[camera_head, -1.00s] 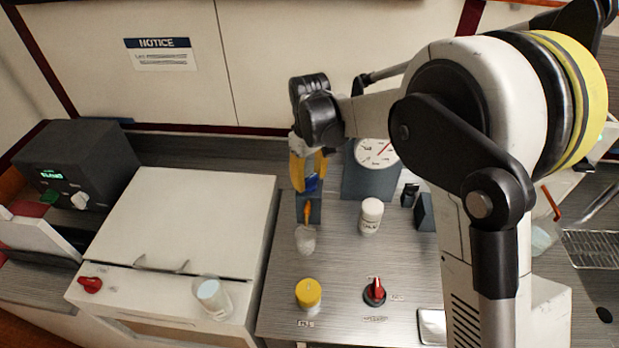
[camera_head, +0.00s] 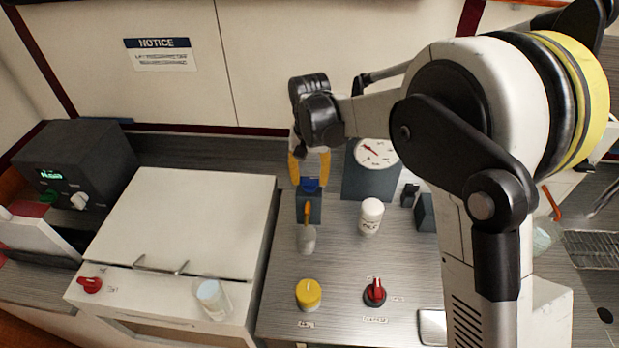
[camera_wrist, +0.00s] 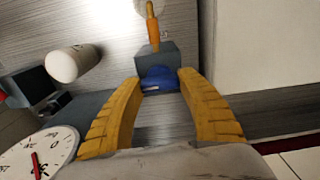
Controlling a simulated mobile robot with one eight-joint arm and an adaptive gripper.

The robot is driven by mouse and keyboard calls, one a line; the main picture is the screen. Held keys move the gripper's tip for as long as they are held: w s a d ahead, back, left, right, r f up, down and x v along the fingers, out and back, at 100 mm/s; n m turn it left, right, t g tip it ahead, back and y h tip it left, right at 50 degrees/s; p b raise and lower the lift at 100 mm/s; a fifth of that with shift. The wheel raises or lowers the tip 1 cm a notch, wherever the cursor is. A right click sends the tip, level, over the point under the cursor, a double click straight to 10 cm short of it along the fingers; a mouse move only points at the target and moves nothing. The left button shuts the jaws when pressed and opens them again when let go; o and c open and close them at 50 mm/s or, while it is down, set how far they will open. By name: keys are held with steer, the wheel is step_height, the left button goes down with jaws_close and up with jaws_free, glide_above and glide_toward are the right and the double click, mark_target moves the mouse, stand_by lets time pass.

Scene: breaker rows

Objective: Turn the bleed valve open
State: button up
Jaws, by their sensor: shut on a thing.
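The bleed valve appears to be the blue knob (camera_head: 311,185) on a small grey block (camera_head: 309,209) with an orange spout (camera_head: 307,212). In the wrist view the blue knob (camera_wrist: 158,78) sits between the tips of my yellow fingers. My gripper (camera_head: 309,178) is shut on the knob from above and behind. A small clear cup (camera_head: 306,240) stands below the spout. A round white gauge (camera_head: 385,156) with a red needle stands right of the valve, its needle pointing to the upper left. The gauge also shows at lower left in the wrist view (camera_wrist: 58,148).
A white bottle (camera_head: 371,216) stands right of the valve. A yellow cap (camera_head: 308,293) and a red knob (camera_head: 375,292) are near the front. A white lidded box (camera_head: 185,220) is at left, beside a dark unit (camera_head: 75,170). Small dark blocks (camera_head: 426,212) stand below the gauge.

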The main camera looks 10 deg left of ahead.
mark_target(309, 178)
steer(key=shift+m, duration=0.4)
steer(key=o, duration=1.2)
steer(key=shift+c, duration=0.2)
steer(key=shift+r, duration=0.1)
step_height(309, 178, up, 12)
